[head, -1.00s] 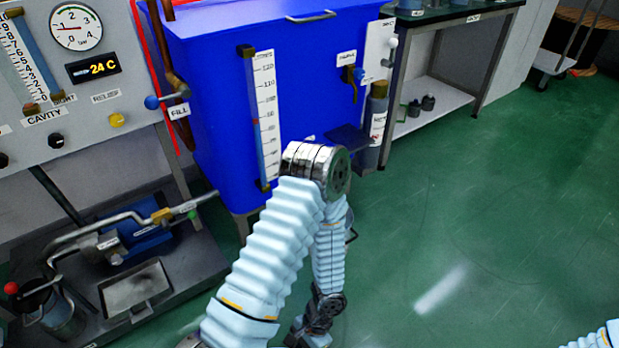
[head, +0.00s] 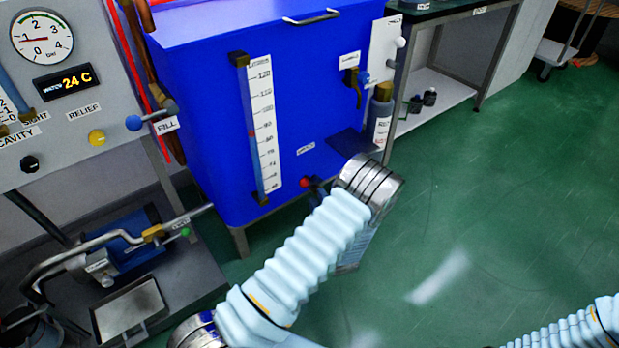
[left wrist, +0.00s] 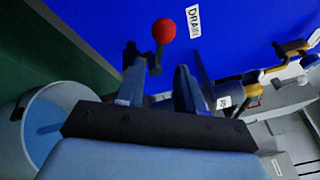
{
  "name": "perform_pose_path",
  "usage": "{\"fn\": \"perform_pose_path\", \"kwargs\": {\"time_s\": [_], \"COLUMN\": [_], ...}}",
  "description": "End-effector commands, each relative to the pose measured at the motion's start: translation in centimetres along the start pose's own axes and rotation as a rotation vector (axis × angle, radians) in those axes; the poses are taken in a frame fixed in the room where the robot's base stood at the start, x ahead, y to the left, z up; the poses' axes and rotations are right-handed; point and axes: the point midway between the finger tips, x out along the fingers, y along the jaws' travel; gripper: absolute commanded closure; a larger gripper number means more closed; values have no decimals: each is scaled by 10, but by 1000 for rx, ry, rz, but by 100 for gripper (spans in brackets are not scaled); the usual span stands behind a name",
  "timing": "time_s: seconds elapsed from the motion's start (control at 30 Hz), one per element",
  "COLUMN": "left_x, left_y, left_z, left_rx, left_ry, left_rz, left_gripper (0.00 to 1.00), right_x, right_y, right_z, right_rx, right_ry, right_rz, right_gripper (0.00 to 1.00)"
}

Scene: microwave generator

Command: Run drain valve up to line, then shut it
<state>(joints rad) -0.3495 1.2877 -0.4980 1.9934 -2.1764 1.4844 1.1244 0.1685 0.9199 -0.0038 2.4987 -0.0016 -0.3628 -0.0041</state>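The drain valve's red ball handle (head: 304,183) shows low on the blue tank (head: 215,110), under the DRAIN label (head: 306,149). In the left wrist view the red ball (left wrist: 164,31) sits on a dark stem just beyond my left gripper (left wrist: 158,72). Its two fingers are apart, with the stem near the gap; contact cannot be told. In the head view my wrist mostly hides that gripper. The white scale (head: 264,125) on the tank has a red mark (head: 252,133) at its left edge; the liquid level is hard to read. My right gripper is out of view.
A pale bucket (left wrist: 38,125) with bluish contents stands at the left of the left wrist view. A shelf bench (head: 440,105) stands behind right. The green floor at right is clear.

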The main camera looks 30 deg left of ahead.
Motion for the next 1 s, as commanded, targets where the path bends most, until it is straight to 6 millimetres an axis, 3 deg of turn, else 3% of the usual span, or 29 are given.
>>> {"fn": "perform_pose_path", "kwargs": {"time_s": [0.2, 0.4, 0.6, 0.83, 1.0], "left_x": [52, 84, 96, 97, 97], "left_y": [1, 1, 1, 1, 1], "left_z": [1, 1, 1, 1, 1], "left_rx": [-2, 0, 1, 2, 2], "left_ry": [-4, -2, -2, -1, -1], "left_rz": [2, 2, 4, 4, 4], "left_gripper": [63, 63, 63, 63, 88], "right_x": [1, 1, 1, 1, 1], "right_y": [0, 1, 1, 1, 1], "right_z": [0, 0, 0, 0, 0], "right_rx": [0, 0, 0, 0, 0], "right_ry": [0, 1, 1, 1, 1], "right_rz": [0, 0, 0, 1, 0], "right_gripper": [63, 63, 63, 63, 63]}}
